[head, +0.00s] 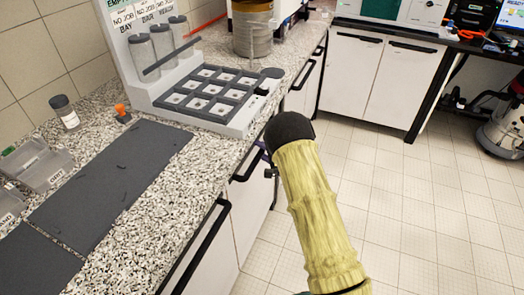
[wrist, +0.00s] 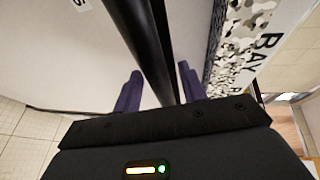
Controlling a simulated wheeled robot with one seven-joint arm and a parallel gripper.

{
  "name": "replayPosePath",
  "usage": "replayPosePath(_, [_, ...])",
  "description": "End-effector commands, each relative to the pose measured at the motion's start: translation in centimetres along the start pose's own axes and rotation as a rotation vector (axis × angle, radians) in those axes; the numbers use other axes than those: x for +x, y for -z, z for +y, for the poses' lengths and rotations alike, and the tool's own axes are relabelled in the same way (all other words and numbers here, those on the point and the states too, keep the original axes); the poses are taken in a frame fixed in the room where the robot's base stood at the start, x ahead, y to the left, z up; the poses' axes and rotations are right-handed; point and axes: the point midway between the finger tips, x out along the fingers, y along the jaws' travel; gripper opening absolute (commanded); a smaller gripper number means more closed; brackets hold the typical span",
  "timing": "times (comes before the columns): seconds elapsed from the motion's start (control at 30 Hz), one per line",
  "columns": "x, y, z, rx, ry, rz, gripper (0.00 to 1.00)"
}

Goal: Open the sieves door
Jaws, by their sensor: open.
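A white cabinet door (head: 251,196) under the counter has a black bar handle (head: 247,164) near its top. It appears shut. In the wrist view the white front (wrist: 60,50) bears a label at the top left, of which only an "S" shows. The black handle (wrist: 142,35) runs down between the two purple fingers of my gripper (wrist: 160,92). The fingers are open, one on each side of the bar. I cannot tell whether either touches it. In the head view my yellow-sleeved arm hides most of the gripper.
The granite counter (head: 215,160) runs above the doors. It carries a sample rack (head: 205,95), a dark mat (head: 110,175) and a metal sieve stack (head: 253,30). Nearer fronts with black handles (head: 200,245) lie to the left.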

Motion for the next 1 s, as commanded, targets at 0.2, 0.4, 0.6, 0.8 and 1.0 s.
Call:
replayPosePath(0.2, [0.14,0.05,-0.02,0.000,0.000,0.001,0.41])
replayPosePath(0.4, [0.11,0.05,-0.03,0.000,0.000,0.001,0.14])
replayPosePath(0.6, [0.10,0.04,-0.02,0.000,0.000,0.001,0.00])
replayPosePath(0.8, [0.07,-0.07,-0.04,-0.001,0.001,-0.009,0.00])
replayPosePath(1.0, [-0.11,-0.45,-0.12,-0.008,0.004,-0.050,0.00])
